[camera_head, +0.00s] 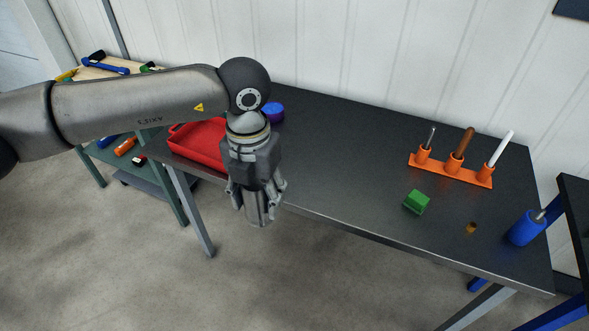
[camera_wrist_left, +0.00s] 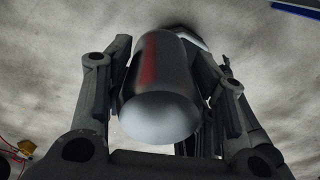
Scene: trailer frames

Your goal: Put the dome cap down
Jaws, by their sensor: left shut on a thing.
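My left gripper (camera_head: 260,200) hangs pointing down, in front of the front edge of the dark table (camera_head: 340,150). It is shut on the dome cap (camera_head: 258,212), a smooth shiny metal piece whose lower part shows between the fingers. In the left wrist view the dome cap (camera_wrist_left: 160,95) is a grey cylinder with a rounded end, held between the two fingers (camera_wrist_left: 160,90). The floor shows behind it there. My right gripper is not in view.
A red tray (camera_head: 197,152) and a blue round thing (camera_head: 273,112) are at the table's left. An orange rack (camera_head: 450,170) with three upright tools, a green block (camera_head: 417,201), a small brass piece (camera_head: 470,228) and a blue cylinder (camera_head: 525,229) are at the right. The table's middle is clear.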

